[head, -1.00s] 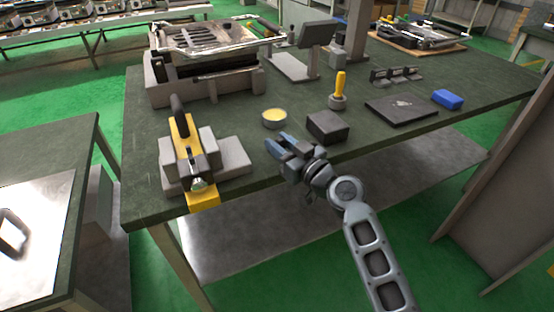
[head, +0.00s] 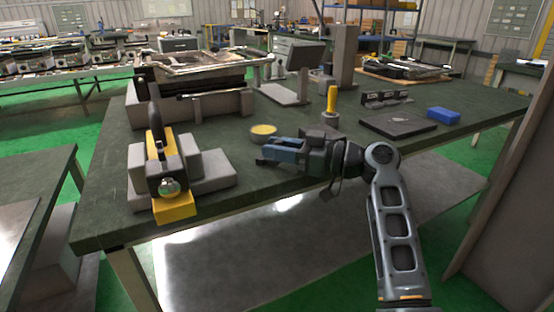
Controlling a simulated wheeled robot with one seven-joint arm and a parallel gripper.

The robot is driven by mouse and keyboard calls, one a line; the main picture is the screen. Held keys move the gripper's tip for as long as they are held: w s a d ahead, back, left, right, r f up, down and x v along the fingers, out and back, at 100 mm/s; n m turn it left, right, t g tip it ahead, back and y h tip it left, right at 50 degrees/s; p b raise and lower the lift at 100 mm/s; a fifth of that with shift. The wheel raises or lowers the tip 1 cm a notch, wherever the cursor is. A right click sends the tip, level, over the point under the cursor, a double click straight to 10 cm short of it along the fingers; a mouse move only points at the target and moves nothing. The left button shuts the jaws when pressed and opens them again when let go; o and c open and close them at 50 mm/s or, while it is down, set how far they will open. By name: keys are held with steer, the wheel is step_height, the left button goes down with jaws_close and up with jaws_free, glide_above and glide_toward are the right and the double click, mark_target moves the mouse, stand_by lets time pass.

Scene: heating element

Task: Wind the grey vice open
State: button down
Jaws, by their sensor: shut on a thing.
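The grey vice (head: 205,172) stands at the left front of the dark green bench, with stepped grey blocks. A yellow part with a black upright handle (head: 155,118) stands among the blocks. A round silver knob (head: 168,187) faces the front, above a yellow block (head: 175,208) at the bench edge. My gripper (head: 263,155) is to the right of the vice, near the bench's front edge, with blue fingers pointing left. It is apart from the vice. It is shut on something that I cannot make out.
A round tin with a yellow top (head: 263,134) stands just behind my gripper. A yellow-handled tool (head: 331,100) in a grey holder, a dark plate (head: 398,124) and a blue box (head: 443,115) lie to the right. A large grey fixture (head: 190,105) stands behind the vice.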

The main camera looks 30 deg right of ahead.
steer(key=shift+g, duration=0.3)
steer(key=c, duration=1)
jaws_free()
steer(key=shift+o, duration=0.2)
steer(key=shift+v, duration=3.95)
